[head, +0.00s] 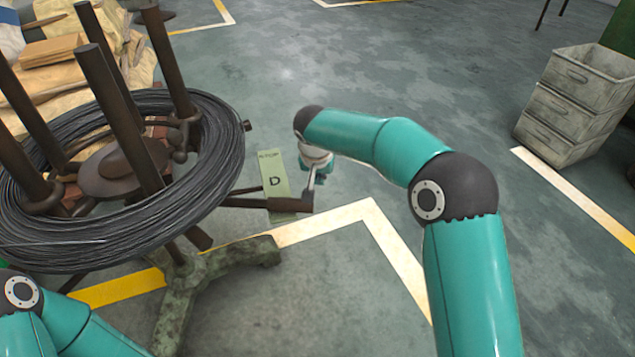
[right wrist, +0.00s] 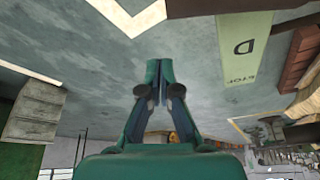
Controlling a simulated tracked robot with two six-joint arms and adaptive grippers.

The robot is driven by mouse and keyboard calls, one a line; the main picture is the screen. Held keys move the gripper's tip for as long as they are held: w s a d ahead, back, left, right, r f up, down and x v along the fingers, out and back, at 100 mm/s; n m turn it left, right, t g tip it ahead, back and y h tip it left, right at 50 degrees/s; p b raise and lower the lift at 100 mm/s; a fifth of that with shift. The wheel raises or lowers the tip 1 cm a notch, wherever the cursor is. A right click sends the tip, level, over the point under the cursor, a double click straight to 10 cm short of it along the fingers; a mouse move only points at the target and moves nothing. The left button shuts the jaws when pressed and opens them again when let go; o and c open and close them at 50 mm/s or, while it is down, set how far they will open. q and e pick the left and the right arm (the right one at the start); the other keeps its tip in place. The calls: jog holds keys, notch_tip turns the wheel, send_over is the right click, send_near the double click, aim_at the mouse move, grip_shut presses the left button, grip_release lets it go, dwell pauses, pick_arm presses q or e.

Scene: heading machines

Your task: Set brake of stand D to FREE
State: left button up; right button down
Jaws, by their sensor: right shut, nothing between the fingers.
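Stand D carries a dark wire coil (head: 215,165) on upright posts at the left of the head view. A pale green plate (head: 272,170) on its right side reads STOP at the far end and D in the middle; it also shows in the right wrist view (right wrist: 243,52). A brown brake handle (head: 288,205) crosses the plate's near part, where any marking is hidden. My right gripper (head: 314,182) is just right of the plate, close to the handle's outer end; I cannot tell whether they touch. In the right wrist view its fingers (right wrist: 160,75) are shut and empty.
The stand's mottled foot (head: 215,270) reaches right over a painted floor line. Stacked grey bins (head: 575,100) stand at the far right, and sacks (head: 60,70) lie behind the coil. My left arm shows at lower left without its gripper. The floor beyond my right arm is clear.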

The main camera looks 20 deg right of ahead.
jog(key=d+p+v, duration=0.1)
jog(key=p+v, duration=0.1)
jog(key=v, duration=0.6)
jog(key=shift+a+r, duration=0.2)
jog(key=shift+r, duration=0.15)
